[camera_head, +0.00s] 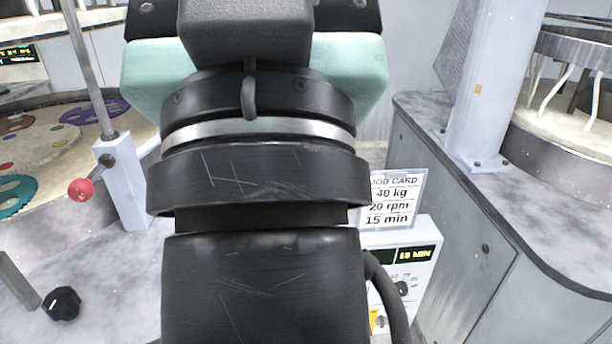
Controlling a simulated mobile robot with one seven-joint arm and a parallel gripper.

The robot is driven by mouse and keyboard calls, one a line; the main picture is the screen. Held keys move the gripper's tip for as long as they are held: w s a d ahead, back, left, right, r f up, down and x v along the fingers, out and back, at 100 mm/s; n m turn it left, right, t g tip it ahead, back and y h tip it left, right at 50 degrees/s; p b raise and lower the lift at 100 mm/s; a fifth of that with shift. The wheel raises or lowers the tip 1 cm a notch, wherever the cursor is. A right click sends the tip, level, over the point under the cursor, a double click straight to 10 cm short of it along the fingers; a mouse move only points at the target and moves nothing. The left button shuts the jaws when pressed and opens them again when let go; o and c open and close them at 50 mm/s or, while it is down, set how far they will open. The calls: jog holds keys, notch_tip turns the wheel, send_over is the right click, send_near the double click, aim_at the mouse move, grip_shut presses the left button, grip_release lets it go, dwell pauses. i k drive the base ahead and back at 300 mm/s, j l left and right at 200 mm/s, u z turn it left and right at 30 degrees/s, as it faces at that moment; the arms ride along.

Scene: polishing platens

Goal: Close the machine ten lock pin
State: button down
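A lock pin with a red ball knob (82,190) and a short dark shaft shows at the left. It sits at the side of a light grey upright block (122,185), from which a slanted metal rod rises. I cannot tell whether the pin is in or out. No machine number shows, so I cannot confirm that this is machine ten. My black arm fills the middle of the view and hides much behind it. My gripper's fingers are not in view.
A platen (60,138) with coloured discs lies behind the pin. A black knob (62,303) is at the lower left. A job card (393,200) stands above a control box (405,262) right of my arm. A grey column (497,90) and cabinet stand further right.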

aim_at(80, 190)
jog(key=i+j, duration=0.1)
jog(key=j, duration=0.5)
jog(key=i+j, duration=0.1)
jog(key=j, duration=1.15)
jog(key=i, duration=0.05)
